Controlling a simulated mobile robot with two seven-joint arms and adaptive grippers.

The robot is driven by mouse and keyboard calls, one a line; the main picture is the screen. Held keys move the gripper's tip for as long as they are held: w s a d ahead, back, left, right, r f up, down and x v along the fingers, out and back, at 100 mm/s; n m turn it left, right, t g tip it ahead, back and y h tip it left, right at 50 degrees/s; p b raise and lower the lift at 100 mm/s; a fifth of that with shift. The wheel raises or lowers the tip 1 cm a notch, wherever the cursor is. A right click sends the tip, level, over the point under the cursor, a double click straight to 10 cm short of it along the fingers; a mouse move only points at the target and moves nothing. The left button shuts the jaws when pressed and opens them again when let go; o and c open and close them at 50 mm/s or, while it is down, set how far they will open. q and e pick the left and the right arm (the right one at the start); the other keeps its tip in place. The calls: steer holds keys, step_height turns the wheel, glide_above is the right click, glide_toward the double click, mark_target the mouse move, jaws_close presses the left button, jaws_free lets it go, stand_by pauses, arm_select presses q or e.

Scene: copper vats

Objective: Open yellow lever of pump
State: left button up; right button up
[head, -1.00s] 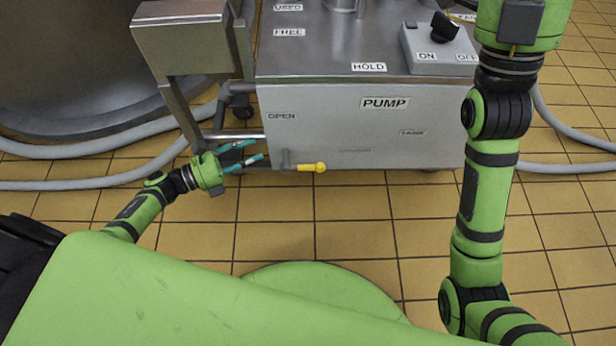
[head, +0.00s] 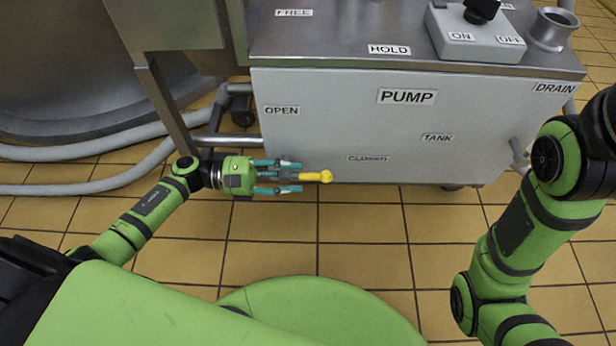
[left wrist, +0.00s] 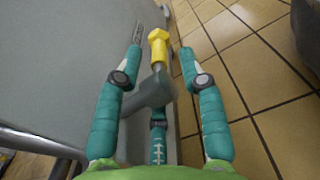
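The yellow lever (head: 311,177) sticks out to the right from a grey fitting low on the front of the steel pump box (head: 400,120). Its yellow handle also shows in the left wrist view (left wrist: 158,46), with the grey valve body (left wrist: 150,94) nearer the palm. My left gripper (head: 298,176) is open, with its teal fingers on either side of the fitting and lever base. In the left wrist view the open fingers (left wrist: 165,52) stand apart from the lever with gaps on both sides. My right gripper is outside the views; only its arm shows at the right.
OPEN and CLOSED labels (head: 281,110) (head: 368,158) mark the pump front. A control box (head: 475,38) with a black knob stands on top. A grey hose (head: 90,187) and steel frame lie at the left. Tiled floor (head: 370,230) is free before the pump.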

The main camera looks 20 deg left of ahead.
mark_target(319, 178)
arm_select(q)
steer(key=shift+b+x, duration=0.35)
steer(key=shift+x, duration=1.65)
jaws_close()
steer(key=shift+s, duration=0.1)
